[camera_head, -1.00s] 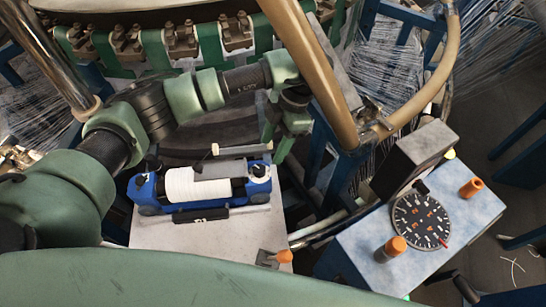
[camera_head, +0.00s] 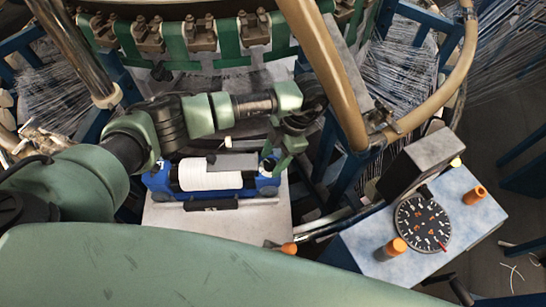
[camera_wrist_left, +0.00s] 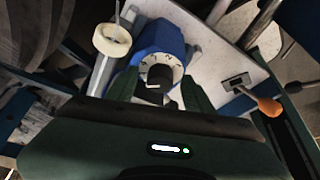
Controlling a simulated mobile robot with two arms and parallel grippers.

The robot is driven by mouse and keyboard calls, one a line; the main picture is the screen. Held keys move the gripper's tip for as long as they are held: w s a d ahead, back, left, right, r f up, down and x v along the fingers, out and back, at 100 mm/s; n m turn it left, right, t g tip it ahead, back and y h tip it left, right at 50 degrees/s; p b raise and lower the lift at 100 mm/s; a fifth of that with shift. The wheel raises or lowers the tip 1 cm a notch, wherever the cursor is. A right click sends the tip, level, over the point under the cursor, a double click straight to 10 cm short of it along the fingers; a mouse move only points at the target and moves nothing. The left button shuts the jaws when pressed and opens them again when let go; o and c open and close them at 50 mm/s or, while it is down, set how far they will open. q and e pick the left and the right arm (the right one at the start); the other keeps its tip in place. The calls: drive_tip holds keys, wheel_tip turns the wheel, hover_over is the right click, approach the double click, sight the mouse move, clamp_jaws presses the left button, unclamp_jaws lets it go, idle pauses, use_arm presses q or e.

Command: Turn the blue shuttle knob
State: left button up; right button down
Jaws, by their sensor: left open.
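The blue shuttle (camera_head: 160,182) lies on a pale plate, with a white spool (camera_head: 212,175) in its middle. My left gripper (camera_head: 273,163) is at the shuttle's right end and hides the knob there in the head view. In the left wrist view, the dark knob (camera_wrist_left: 158,76) sits in a pale marked dial on the blue shuttle end (camera_wrist_left: 160,36). The open fingers of my left gripper (camera_wrist_left: 160,90) point at it, one on each side; whether they touch it I cannot tell. My right gripper is out of view.
An orange-handled lever (camera_head: 288,248) stands at the plate's front right edge. A control box (camera_head: 370,245) with a black dial (camera_head: 422,224) and orange knobs is at right. A tan pipe (camera_head: 325,75) crosses close to the right of my left gripper.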

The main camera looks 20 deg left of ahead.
use_arm(q)
clamp_jaws()
drive_tip(key=shift+n, duration=0.3)
drive_tip(key=n, duration=0.1)
drive_tip(key=n+b, duration=0.1)
drive_tip(key=shift+w+a+n+g+h, duration=0.15)
drive_tip(key=shift+n+g+h, duration=0.15)
drive_tip(key=shift+g+h, duration=0.1)
drive_tip(key=shift+n+h, duration=0.4)
drive_tip(key=shift+n, duration=0.7)
drive_tip(key=shift+a+n+g+h, duration=0.15)
drive_tip(key=shift+n+g+h, duration=0.25)
drive_tip(key=shift+n, duration=0.7)
unclamp_jaws()
